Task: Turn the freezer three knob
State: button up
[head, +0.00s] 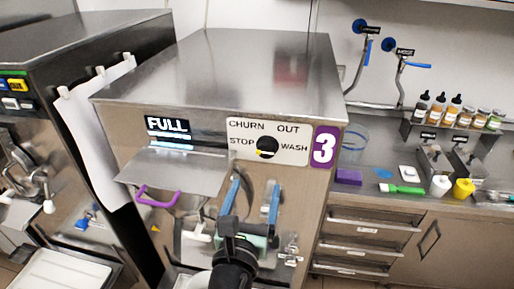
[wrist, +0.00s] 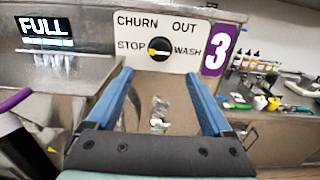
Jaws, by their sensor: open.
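The freezer three knob (head: 267,147) is a round black dial with a yellow pointer. It sits on a white plate (head: 240,127) marked CHURN, OUT, STOP and WASH, beside a purple 3 label (head: 324,147). In the wrist view the knob (wrist: 160,48) is straight ahead, and its yellow pointer is toward STOP. My gripper (head: 254,192) has blue fingers and is below the knob in the head view. In the wrist view my gripper (wrist: 160,80) is open and empty, its fingers spread either side below the knob, not touching it.
A steel chute lid with a purple handle (head: 158,196) juts out left of my gripper. A FULL display (head: 167,126) is above it. Another freezer (head: 75,50) stands at the left. A counter with bottles (head: 438,103) and a sink area is at the right.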

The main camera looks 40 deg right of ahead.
aim_at(266, 151)
jog(key=p+x, duration=0.2)
jog(key=x, duration=1)
jog(key=shift+r, duration=0.1)
grip_shut()
